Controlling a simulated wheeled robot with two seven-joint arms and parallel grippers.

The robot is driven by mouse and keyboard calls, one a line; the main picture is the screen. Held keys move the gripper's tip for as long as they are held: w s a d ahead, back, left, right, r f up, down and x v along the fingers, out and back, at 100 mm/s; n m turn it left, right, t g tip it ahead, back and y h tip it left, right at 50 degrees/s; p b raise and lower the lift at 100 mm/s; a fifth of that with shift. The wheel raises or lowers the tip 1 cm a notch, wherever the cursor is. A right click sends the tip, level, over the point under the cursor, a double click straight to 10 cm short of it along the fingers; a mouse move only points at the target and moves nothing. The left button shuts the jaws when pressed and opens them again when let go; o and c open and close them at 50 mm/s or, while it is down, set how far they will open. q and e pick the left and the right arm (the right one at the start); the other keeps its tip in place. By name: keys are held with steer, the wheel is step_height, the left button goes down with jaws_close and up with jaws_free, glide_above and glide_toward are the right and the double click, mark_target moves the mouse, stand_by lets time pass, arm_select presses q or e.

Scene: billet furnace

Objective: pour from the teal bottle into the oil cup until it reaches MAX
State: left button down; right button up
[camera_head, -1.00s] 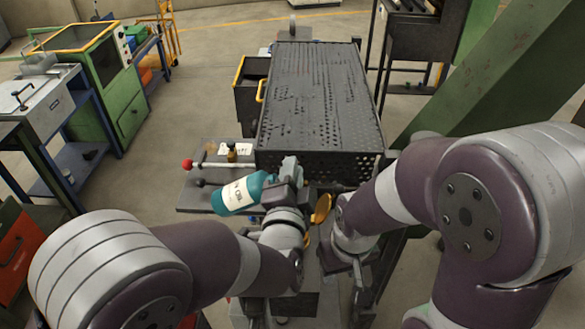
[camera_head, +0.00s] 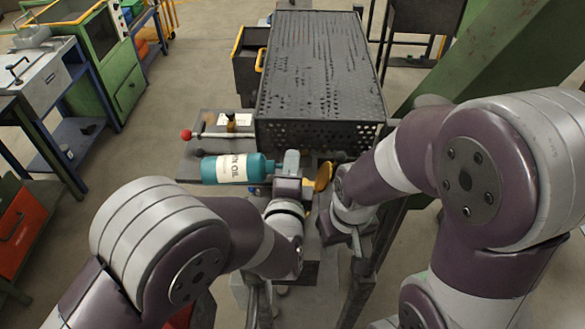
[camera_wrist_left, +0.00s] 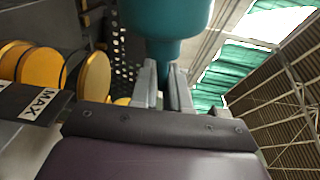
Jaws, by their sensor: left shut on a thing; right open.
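The teal bottle (camera_head: 228,168), with a white label ending in "OIL", lies about level in the head view, base left and neck right. My left gripper (camera_head: 285,166) is shut on its neck. In the left wrist view the bottle (camera_wrist_left: 165,22) hangs over the fingers (camera_wrist_left: 165,88), which clasp the neck. A white MAX label (camera_wrist_left: 40,104) shows on a dark strip at left in that view. The oil cup itself cannot be clearly made out, nor any liquid or stream. My right gripper (camera_head: 338,230) is open, right of the left one; its fingertips are hard to see.
A perforated dark metal box (camera_head: 318,75) stands just beyond the grippers. A red-knobbed rod (camera_head: 186,134) and a small brown bottle (camera_head: 231,122) are on the bench at left. An orange disc (camera_head: 323,176) is close right of my left gripper. Yellow discs (camera_wrist_left: 92,76) show in the wrist view.

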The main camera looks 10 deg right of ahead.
arm_select(q)
steer(key=shift+s+f+m+p, duration=0.1)
steer(key=shift+f+m+p, duration=0.25)
steer(key=shift+m, duration=0.45)
steer(key=shift+f+m, duration=0.35)
steer(key=shift+m, duration=0.25)
steer(key=shift+r+m+y+p, duration=0.15)
steer(key=shift+m+y+p, duration=0.25)
steer(key=shift+m, duration=0.3)
steer(key=shift+m+p, duration=0.6)
steer(key=shift+p, duration=0.2)
arm_select(e)
steer(key=shift+r, duration=2.05)
stand_by(1.3)
